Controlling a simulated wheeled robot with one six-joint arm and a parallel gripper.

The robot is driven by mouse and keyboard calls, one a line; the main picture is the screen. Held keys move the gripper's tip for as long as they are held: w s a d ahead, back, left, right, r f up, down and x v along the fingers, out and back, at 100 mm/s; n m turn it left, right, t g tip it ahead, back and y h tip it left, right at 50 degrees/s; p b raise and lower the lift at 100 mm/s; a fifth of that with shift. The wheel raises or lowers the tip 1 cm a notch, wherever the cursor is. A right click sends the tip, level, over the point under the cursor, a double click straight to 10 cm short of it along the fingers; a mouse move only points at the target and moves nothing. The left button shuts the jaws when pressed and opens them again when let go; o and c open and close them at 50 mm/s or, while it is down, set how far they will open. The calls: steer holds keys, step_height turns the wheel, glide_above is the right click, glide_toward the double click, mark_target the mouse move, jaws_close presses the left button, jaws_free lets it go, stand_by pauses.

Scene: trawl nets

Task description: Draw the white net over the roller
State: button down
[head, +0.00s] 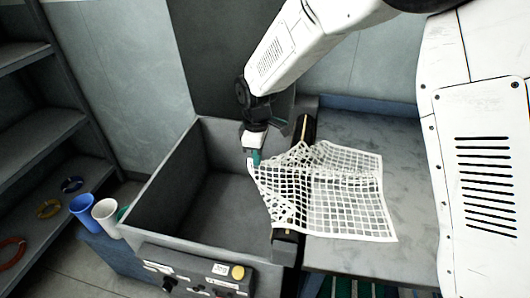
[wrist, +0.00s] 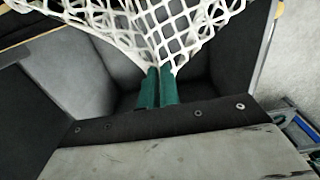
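The white net (head: 345,190) lies partly on the grey table and drapes across the dark roller (head: 286,236) at the table's left edge. A corner of the net is pulled left, past the roller, over the open grey bin. My gripper (head: 253,160) is at that corner, above the bin. In the wrist view the green fingertips (wrist: 157,88) are together, with the net (wrist: 165,30) gathered to a point between them. The net hides the middle of the roller.
The grey bin (head: 152,198) has high walls and an empty-looking floor. A control panel with a yellow button (head: 238,272) is on its front. A blue cup (head: 84,210) and a white cup (head: 106,216) stand to the left, near shelves (head: 40,150) with rings. The table (head: 400,150) is bare around the net.

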step_height(320, 180, down, 7)
steer(key=shift+f, duration=0.2)
stand_by(0.4)
steer(key=shift+c, duration=1.4)
jaws_free()
step_height(320, 180, up, 6)
steer(key=shift+f, duration=0.2)
